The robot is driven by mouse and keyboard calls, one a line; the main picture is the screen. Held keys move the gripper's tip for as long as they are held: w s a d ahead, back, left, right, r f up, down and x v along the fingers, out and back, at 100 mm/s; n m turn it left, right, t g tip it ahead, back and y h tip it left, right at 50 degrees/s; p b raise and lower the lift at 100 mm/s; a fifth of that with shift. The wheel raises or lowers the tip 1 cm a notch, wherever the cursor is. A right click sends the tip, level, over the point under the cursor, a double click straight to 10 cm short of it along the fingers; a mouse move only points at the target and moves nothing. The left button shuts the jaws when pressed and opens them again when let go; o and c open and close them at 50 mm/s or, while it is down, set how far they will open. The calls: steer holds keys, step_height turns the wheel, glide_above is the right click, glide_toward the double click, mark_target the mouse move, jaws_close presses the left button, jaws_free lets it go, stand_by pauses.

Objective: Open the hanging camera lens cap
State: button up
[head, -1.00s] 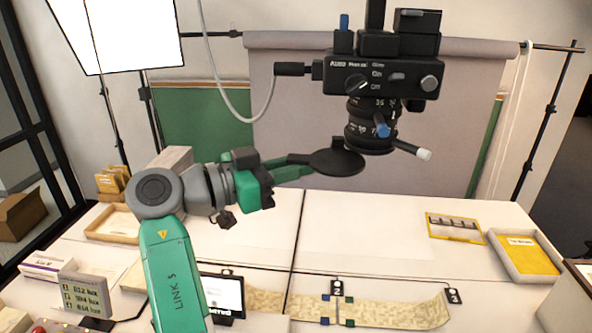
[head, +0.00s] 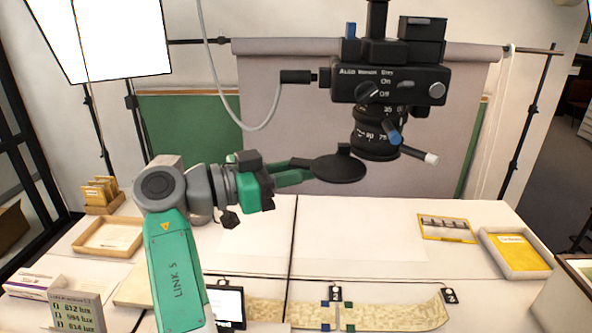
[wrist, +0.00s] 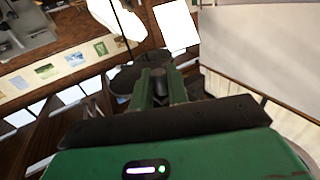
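The lens cap (head: 339,168) is a flat black disc with a small upright tab, in the middle of the head view. It lies level, below and left of the black camera lens (head: 376,140), and the lens's underside looks uncovered. Whether the cap is still joined to the camera is unclear. My gripper (head: 308,170) reaches in from the left, its fingertips at the cap's left edge. In the wrist view the two green fingers (wrist: 160,88) stand apart, with dark round shapes around their tips. I cannot tell whether they grip the cap or only touch it.
The camera body (head: 390,85) hangs above, with a white-tipped lever (head: 420,155) sticking out right of the lens. A cable loops at its left. Below are a white table (head: 360,230), a patterned strip (head: 390,312) and a yellow-lined tray (head: 515,252).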

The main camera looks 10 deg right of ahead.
steer(key=shift+o, duration=1.4)
steer(key=v, duration=0.7)
steer(key=shift+a+b, duration=0.3)
steer(key=shift+a, duration=0.1)
steer(key=shift+s, duration=0.1)
